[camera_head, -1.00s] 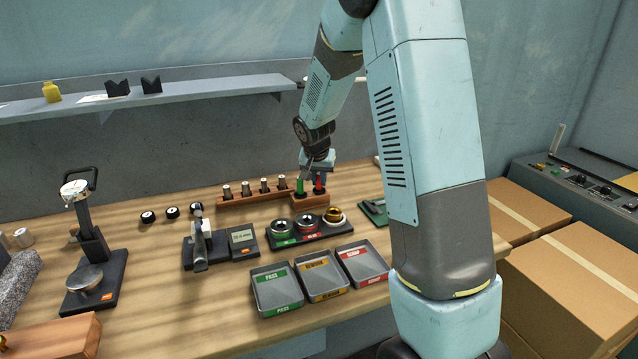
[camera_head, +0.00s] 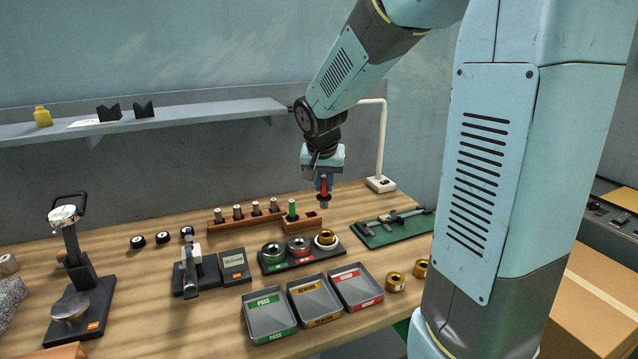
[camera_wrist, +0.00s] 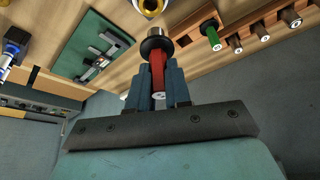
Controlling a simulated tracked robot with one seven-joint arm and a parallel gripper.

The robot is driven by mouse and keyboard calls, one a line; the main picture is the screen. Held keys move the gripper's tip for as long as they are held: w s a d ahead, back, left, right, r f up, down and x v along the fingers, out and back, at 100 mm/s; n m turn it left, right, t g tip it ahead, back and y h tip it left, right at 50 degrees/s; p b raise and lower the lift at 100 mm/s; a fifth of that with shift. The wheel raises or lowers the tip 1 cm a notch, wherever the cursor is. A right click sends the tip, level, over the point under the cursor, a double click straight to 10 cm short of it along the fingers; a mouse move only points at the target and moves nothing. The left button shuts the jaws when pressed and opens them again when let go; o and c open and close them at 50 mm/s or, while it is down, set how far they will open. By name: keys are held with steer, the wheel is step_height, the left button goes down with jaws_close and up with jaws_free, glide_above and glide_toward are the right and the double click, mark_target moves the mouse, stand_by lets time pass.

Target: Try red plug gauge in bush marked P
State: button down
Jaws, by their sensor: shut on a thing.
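My gripper (camera_head: 323,172) is shut on the red plug gauge (camera_head: 324,187) and holds it upright in the air above the wooden gauge block (camera_head: 313,222). In the wrist view the red handle (camera_wrist: 158,72) sits between the fingers, with a dark collar and metal end beyond it. A brass bush (camera_head: 326,239) sits at the right end of the black ring holder. Two more brass bushes (camera_head: 395,283) (camera_head: 420,268) stand on the bench right of the trays, one partly hidden by my arm. No letter P is readable on any bush.
The green plug gauge (camera_head: 292,208) stands in the block beside a rack of several metal pins (camera_head: 238,212). Three trays (camera_head: 269,314) lie in front of the ring holder (camera_head: 268,268). A caliper lies on a green mat (camera_head: 378,239). A white post (camera_head: 382,140) stands behind.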

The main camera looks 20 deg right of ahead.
mark_target(326, 199)
steer(key=shift+s+r, duration=0.35)
steer(key=shift+s, duration=0.3)
steer(key=shift+s+r, duration=0.25)
steer(key=shift+r, duration=2.05)
